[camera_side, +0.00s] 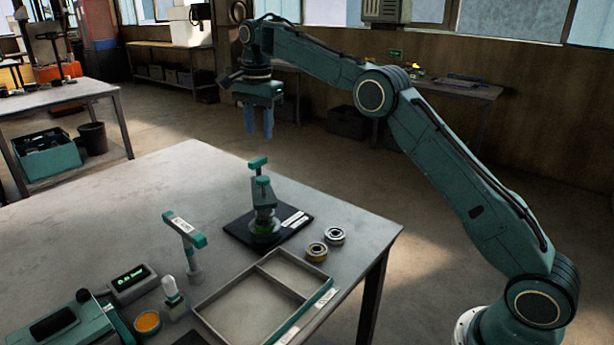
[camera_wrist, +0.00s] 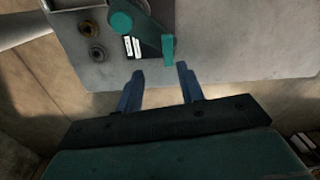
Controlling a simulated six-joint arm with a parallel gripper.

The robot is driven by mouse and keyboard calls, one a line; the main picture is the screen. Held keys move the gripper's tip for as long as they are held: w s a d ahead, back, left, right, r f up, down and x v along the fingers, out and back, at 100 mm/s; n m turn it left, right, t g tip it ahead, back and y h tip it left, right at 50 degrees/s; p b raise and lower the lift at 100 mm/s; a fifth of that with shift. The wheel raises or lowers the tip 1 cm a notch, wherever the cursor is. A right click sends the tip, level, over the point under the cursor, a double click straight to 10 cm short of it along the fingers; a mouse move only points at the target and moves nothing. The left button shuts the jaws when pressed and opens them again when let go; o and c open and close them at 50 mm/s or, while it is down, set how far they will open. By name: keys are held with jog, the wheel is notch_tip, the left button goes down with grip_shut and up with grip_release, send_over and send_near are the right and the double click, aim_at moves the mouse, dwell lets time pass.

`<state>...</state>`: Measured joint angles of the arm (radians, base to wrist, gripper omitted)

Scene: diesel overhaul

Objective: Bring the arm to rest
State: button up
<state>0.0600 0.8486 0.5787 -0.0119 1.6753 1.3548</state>
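My gripper (camera_side: 258,136) hangs high in the air beyond the far edge of the grey workbench (camera_side: 130,215), pointing down. In the wrist view my gripper (camera_wrist: 160,69) shows two blue fingers spread apart with nothing between them. The bench edge and a teal press-like fixture (camera_wrist: 140,28) lie beyond the fingertips there. In the side view this fixture (camera_side: 263,192) stands upright on a black mat (camera_side: 293,219), clear of my gripper.
A brass ring (camera_side: 317,252) and a steel ring (camera_side: 335,236) lie by an empty divided tray (camera_side: 240,314). A teal T-shaped stand (camera_side: 187,230), a small display (camera_side: 133,285) and an orange dish (camera_side: 147,322) are on the left. The far left bench surface is clear.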

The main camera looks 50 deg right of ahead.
jog(key=s+a+r+n+t, duration=0.1)
jog(key=s+r+n, duration=0.35)
jog(key=s, duration=0.55)
jog(key=s+a+r+n+t, duration=0.2)
jog(key=s+r+n, duration=0.3)
jog(key=s, duration=0.5)
jog(key=s+f+n+t, duration=0.1)
jog(key=s+f+n, duration=0.2)
jog(key=s, duration=0.8)
jog(key=s+f+n+t, duration=0.1)
jog(key=s+f+n, duration=0.2)
jog(key=s+f, duration=0.4)
jog(key=s, duration=0.5)
jog(key=shift+a+f, duration=0.25)
jog(key=shift+a, duration=0.05)
